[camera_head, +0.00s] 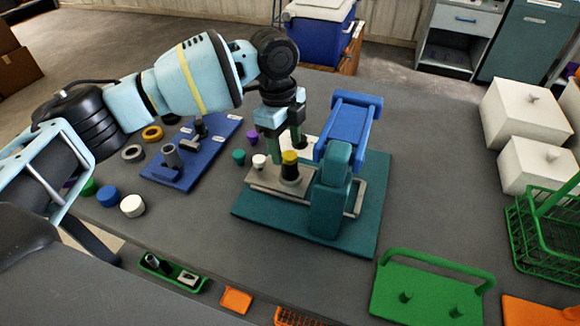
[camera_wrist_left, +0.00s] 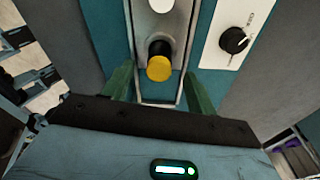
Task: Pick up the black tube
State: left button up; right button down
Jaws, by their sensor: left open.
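A black tube (camera_head: 290,174) with a yellow cap (camera_head: 290,157) stands upright on the grey metal platform of a teal press-like machine (camera_head: 332,192). In the left wrist view the black tube (camera_wrist_left: 159,48) shows with its yellow cap (camera_wrist_left: 159,68) toward me. My left gripper (camera_head: 286,146) is open, pointing down just above and behind the cap. In the left wrist view its green fingers (camera_wrist_left: 158,84) stand on either side of the cap's line, with gaps at both sides. It holds nothing. My right gripper is not in view.
The machine's blue upper part (camera_head: 352,122) rises close to the right of my gripper. A blue plate (camera_head: 180,178) with grey fittings lies left. Several coloured caps lie around. A green handled plate (camera_head: 430,292) and white boxes (camera_head: 525,115) are at right.

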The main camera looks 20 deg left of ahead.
aim_at(289, 155)
pick_arm(q)
jog(key=shift+f, duration=0.6)
jog(key=f, duration=0.3)
jog(key=shift+s+d+f, duration=0.15)
jog(key=shift+d+f, duration=0.05)
jog(key=shift+d, duration=0.15)
jog(key=shift+f, duration=0.5)
jog(key=shift+c, duration=0.7)
jog(key=shift+d+r, duration=0.1)
jog(key=c, duration=1.1)
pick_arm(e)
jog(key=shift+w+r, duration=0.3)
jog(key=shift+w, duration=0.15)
